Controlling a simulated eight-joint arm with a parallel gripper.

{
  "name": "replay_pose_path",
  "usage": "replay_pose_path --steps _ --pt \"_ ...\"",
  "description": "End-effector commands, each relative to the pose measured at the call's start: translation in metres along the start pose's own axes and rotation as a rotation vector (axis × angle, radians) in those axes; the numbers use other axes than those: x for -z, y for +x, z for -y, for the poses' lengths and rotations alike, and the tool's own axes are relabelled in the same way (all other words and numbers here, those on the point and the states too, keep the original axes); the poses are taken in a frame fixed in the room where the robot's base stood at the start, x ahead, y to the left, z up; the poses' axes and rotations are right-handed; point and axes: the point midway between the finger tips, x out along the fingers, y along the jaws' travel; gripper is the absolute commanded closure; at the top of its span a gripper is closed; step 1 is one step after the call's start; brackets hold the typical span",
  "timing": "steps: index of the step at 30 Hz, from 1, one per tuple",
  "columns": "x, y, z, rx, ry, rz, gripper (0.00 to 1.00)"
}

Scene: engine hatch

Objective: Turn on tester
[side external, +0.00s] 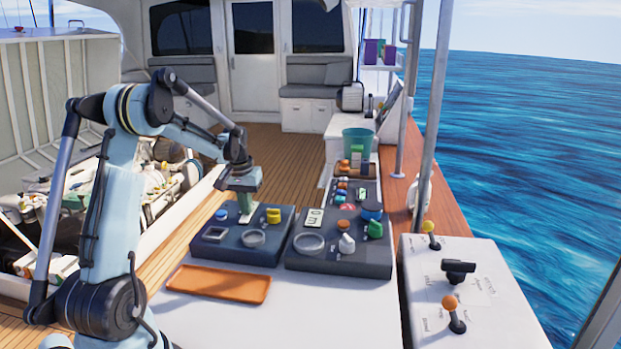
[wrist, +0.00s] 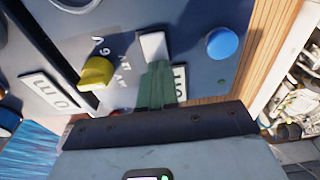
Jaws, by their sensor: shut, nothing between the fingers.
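The tester looks to be the dark blue left panel (side external: 228,250), which lies on the white counter; I cannot read its name. It has a blue round button (side external: 221,214), a yellow knob (side external: 273,215), a round ring and a square frame. In the wrist view a white switch (wrist: 153,45) sits between the yellow knob (wrist: 97,73) and the blue button (wrist: 221,43). My gripper (side external: 244,217) is shut and empty, low over the panel's back part. In the wrist view its green fingertips (wrist: 157,66) are right by the switch's near end; I cannot tell whether they touch.
A second dark panel (side external: 330,262) with several knobs and buttons stands close on the right. An orange tray (side external: 219,284) lies in front. A white console (side external: 470,300) with levers is at the far right. A teal bucket (side external: 357,143) stands behind the panels.

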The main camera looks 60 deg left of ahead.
Motion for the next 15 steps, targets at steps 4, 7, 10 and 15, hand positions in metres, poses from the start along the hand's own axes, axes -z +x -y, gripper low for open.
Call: replay_pose_path --steps 4,7,10,15 --pt "0.0002 0.0017 -0.0001 0.0 0.0 0.017 1.0" --pt "-0.0001 0.0017 -0.0001 0.0 0.0 0.018 1.0" --pt "-0.0012 0.0012 -0.0001 0.0 0.0 0.018 1.0" --pt "-0.0062 -0.0013 -0.0002 0.0 0.0 0.018 1.0"
